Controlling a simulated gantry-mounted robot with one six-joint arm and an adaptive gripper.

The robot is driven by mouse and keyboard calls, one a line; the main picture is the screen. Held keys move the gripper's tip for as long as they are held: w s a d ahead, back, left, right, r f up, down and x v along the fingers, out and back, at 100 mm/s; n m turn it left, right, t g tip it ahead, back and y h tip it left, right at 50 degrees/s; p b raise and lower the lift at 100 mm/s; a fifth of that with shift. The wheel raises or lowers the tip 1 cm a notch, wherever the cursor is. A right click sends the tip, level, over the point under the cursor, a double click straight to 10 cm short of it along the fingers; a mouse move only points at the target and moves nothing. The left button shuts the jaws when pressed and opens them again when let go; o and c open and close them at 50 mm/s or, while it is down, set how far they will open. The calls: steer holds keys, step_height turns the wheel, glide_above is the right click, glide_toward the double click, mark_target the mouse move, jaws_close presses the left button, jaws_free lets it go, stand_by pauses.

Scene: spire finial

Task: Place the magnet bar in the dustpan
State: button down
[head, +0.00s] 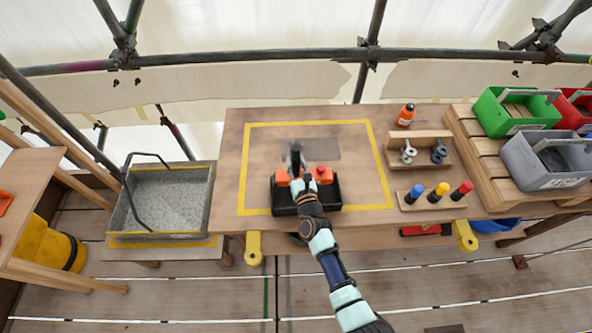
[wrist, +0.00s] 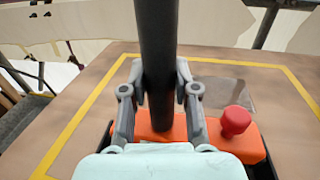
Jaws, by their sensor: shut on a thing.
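The magnet bar, an orange bar with a red knob and an upright black handle, is at the middle of the bench near its front edge (head: 323,174). It also shows in the wrist view (wrist: 250,143). My gripper (head: 296,165) is shut on the black handle, with one finger on each side of it in the wrist view (wrist: 158,95). A black tray-like body (head: 306,207) lies around or under the orange bar; I cannot tell whether it is a separate thing. A grey pan with a hooped handle, seemingly the dustpan (head: 168,198), is at the left, apart from the bar.
Yellow tape (head: 244,165) outlines a rectangle on the bench. An orange bottle (head: 405,115), a rack with two metal fittings (head: 418,151) and a marker holder (head: 432,200) stand to the right. Green (head: 515,111) and grey (head: 550,160) bins are at far right. Scaffold poles cross behind.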

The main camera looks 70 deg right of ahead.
steer(key=shift+f, duration=0.65)
steer(key=shift+f+b, duration=0.5)
steer(key=shift+b, duration=0.1)
steer(key=shift+f, duration=0.2)
steer(key=c, duration=0.9)
jaws_free()
